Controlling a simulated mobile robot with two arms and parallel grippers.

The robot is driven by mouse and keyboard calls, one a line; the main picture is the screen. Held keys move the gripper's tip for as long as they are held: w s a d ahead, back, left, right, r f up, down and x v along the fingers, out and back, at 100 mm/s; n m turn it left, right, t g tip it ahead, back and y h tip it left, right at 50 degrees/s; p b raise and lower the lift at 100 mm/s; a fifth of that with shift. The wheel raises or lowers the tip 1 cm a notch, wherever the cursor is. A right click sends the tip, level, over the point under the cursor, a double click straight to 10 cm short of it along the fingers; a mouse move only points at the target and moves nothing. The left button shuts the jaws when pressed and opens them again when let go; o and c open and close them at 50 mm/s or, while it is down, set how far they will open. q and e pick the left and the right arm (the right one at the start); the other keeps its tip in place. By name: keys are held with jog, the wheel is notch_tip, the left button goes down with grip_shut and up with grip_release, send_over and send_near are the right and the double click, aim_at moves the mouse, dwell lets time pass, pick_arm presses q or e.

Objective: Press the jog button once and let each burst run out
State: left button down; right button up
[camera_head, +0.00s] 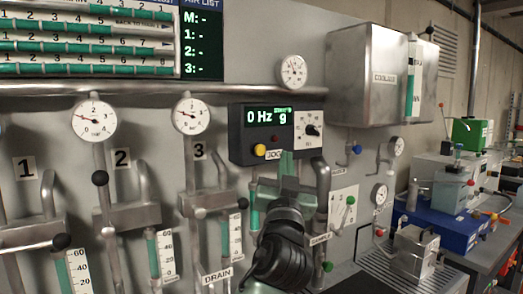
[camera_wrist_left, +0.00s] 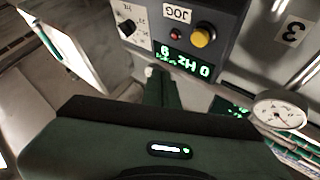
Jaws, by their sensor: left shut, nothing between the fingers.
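In the left wrist view the box is upside down, with the yellow button (camera_wrist_left: 203,36) and the JOG label (camera_wrist_left: 177,14). My left gripper (camera_head: 287,157) is shut and empty, just below the box and right of the yellow button. Its green fingers (camera_wrist_left: 160,78) show apart from the button. My right gripper is not in view.
A white dial plate with a black knob (camera_head: 312,130) adjoins the box. Below are pipes, a DRAIN label (camera_head: 217,275) and a green-handled valve (camera_head: 350,200). Gauges (camera_head: 192,114) and numbered columns stand left. A coolant tank (camera_head: 367,70) hangs right.

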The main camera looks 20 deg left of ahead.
aim_at(260, 150)
pick_arm(q)
jog(key=w+a, duration=0.4)
jog(key=a, duration=0.1)
jog(key=shift+w+a, duration=0.1)
jog(key=shift+a, duration=0.2)
dwell(1.5)
dwell(0.4)
jog(key=shift+w+a, duration=0.25)
jog(key=shift+a, duration=0.05)
